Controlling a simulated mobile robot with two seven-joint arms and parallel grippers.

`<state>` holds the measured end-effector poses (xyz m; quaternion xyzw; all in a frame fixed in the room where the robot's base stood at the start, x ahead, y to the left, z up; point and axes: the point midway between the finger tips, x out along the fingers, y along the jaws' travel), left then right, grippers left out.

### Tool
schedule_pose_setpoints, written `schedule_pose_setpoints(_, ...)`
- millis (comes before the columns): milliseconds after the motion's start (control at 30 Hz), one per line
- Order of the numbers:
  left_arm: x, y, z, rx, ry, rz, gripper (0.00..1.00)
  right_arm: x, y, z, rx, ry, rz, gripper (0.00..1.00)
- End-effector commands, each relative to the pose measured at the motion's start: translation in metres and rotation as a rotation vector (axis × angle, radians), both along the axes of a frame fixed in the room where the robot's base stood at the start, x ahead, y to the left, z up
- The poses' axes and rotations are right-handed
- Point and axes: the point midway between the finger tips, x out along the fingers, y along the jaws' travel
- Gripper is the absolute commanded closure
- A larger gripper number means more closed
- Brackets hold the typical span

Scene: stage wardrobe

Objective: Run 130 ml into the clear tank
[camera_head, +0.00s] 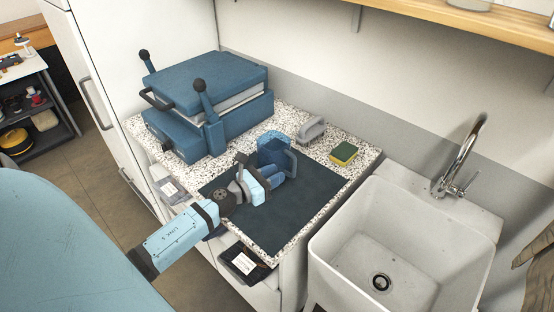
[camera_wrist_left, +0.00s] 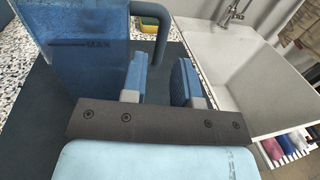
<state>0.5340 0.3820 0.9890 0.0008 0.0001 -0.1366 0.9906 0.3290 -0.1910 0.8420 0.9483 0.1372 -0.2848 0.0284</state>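The clear tank (camera_head: 272,149) is a blue see-through vessel with a side handle, standing upright on the dark mat (camera_head: 305,205). In the left wrist view the tank (camera_wrist_left: 85,55) fills the upper left, with a MAX line on its wall and its handle (camera_wrist_left: 163,40) on the right. I cannot tell whether it holds water. My left gripper (camera_head: 274,178) is at the tank's handle side, low over the mat. In the wrist view its fingers (camera_wrist_left: 160,85) are apart, with the handle in line with the gap; I cannot tell whether they touch it. My right gripper is not in view.
A white sink (camera_head: 400,245) with a chrome tap (camera_head: 468,160) is right of the speckled counter (camera_head: 345,176). A blue press (camera_head: 208,100) with black-knobbed levers stands at the back left. A grey object (camera_head: 311,131) and a sponge (camera_head: 343,153) lie behind the mat. The mat's front is clear.

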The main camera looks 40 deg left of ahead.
Motion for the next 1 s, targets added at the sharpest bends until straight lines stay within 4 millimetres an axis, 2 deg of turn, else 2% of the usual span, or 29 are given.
schedule_pose_setpoints(133,0.011,-0.004,0.000,-0.002,0.000,0.001,0.73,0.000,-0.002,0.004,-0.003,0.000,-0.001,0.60)
schedule_pose_setpoints(400,0.047,-0.015,-0.003,-0.002,0.000,0.001,0.73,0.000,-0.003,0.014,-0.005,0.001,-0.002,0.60)
schedule_pose_setpoints(700,0.052,-0.017,-0.005,-0.002,0.001,0.000,0.73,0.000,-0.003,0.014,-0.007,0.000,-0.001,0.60)
schedule_pose_setpoints(733,0.052,-0.017,-0.005,-0.002,0.001,0.000,0.77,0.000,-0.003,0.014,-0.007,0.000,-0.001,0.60)
schedule_pose_setpoints(833,0.052,-0.017,-0.005,-0.001,0.000,0.000,1.00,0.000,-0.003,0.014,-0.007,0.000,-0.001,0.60)
schedule_pose_setpoints(1000,0.052,-0.016,-0.005,-0.001,-0.001,0.000,1.00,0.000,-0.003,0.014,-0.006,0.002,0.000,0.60)
